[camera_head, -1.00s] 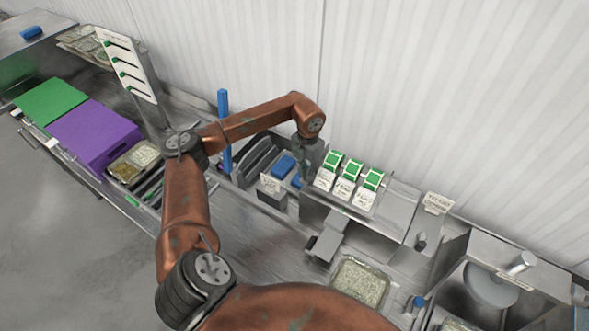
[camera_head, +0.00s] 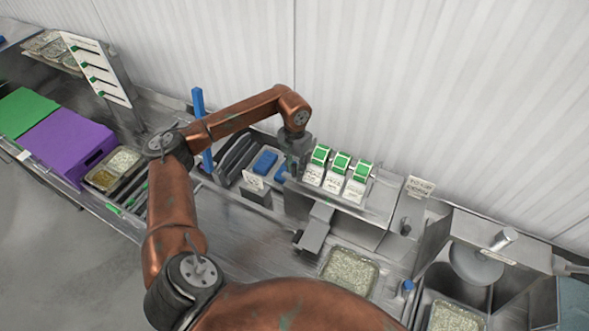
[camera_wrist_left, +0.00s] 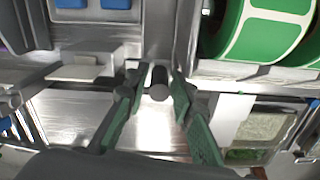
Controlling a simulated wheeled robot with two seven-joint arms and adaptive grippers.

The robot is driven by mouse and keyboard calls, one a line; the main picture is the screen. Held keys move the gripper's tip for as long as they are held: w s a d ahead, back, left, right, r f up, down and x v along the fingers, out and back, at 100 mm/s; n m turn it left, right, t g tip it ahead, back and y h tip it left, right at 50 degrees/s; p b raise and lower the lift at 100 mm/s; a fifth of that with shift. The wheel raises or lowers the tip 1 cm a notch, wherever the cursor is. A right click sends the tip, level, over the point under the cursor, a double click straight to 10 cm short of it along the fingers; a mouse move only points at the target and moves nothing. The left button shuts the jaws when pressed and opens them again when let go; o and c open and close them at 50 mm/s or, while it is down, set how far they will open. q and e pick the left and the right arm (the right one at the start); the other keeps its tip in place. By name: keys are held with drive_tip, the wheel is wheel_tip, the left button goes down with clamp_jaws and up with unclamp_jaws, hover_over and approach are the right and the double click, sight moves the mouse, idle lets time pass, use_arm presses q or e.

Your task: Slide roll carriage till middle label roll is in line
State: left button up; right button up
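Three label rolls with green labels sit side by side on a carriage at the centre of the head view: the left roll (camera_head: 320,154), the middle roll (camera_head: 341,162) and the right roll (camera_head: 362,171). White cards hang in front of them. My left gripper (camera_head: 291,160) is at the left end of the carriage, its fingers hard to make out there. In the left wrist view, the gripper's green fingers (camera_wrist_left: 157,84) stand close on both sides of a round grey knob (camera_wrist_left: 158,92). A green roll (camera_wrist_left: 262,28) shows to the right. My right gripper is not in view.
A grey chute (camera_head: 315,228) stands below the carriage, with a rice tray (camera_head: 349,270) beside it. A sign (camera_head: 419,187) stands to the right.

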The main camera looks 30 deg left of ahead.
use_arm(q)
wheel_tip(320, 180, up, 11)
drive_tip(key=shift+d+r, duration=0.1)
idle(0.7)
